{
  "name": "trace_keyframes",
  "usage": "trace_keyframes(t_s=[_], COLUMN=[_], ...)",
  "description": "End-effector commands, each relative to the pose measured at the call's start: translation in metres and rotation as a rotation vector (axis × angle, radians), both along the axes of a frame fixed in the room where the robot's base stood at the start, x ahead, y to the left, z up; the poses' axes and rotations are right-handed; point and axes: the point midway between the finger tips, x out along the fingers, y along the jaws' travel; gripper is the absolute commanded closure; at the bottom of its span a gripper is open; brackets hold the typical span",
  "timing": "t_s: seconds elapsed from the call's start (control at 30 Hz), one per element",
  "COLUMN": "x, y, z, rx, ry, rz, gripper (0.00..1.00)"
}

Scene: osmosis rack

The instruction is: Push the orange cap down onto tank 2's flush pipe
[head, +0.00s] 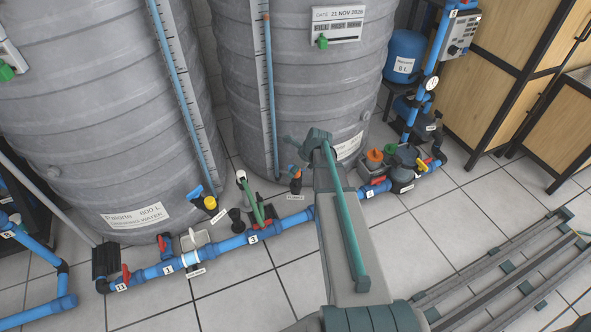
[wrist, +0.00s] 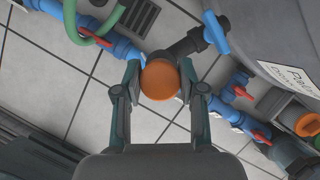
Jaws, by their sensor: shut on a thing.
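The orange cap (wrist: 160,80) sits between the two fingers of my gripper (wrist: 160,70), which is shut on it. In the wrist view the cap covers the near end of a black flush pipe (wrist: 185,48) with a blue valve handle (wrist: 216,32). I cannot tell how far the cap is down on the pipe.
A blue floor pipe (head: 230,243) with red valves runs in front of the tanks. A green hose (head: 250,203) curves left of the black pipe. A grey box with orange and dark tops (head: 374,156) stands to the right.

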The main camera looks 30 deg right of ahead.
Motion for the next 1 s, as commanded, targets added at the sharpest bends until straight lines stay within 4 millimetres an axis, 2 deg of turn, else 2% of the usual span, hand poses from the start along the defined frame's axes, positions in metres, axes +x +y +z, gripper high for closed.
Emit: trace_keyframes(t_s=[0.63,1.0], x=[0.0,0.0], y=[0.0,0.0], z=[-0.049,-0.056], rx=[0.0,0.0], ry=[0.0,0.0], rz=[0.0,0.0], gripper=[0.79,0.79])
